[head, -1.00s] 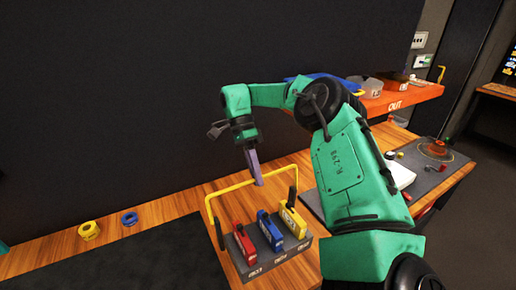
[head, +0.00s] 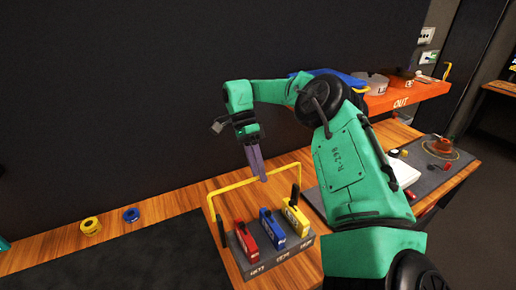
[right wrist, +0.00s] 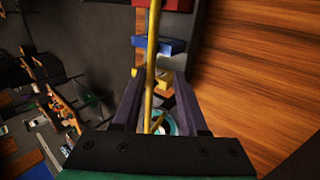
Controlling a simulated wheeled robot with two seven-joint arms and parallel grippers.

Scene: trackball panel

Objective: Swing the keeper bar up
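The yellow keeper bar (head: 236,184) is a hoop spanning a dark grey rack (head: 284,256); its crosspiece runs above and behind a red block (head: 246,235), a blue block (head: 271,229) and a yellow block (head: 296,219). My right gripper (head: 264,179) reaches down to the crosspiece, its purple fingertips at the bar. In the right wrist view the fingers (right wrist: 160,100) stand apart, with the keeper bar (right wrist: 152,60) running between them and a visible gap on the right. I cannot tell whether the left finger touches it.
A yellow ring (head: 90,226) and a blue ring (head: 131,215) lie on the wooden bench to the left, beside a dark mat (head: 130,262). A dark wall stands behind. An orange OUT shelf (head: 408,97) with containers is at the back right.

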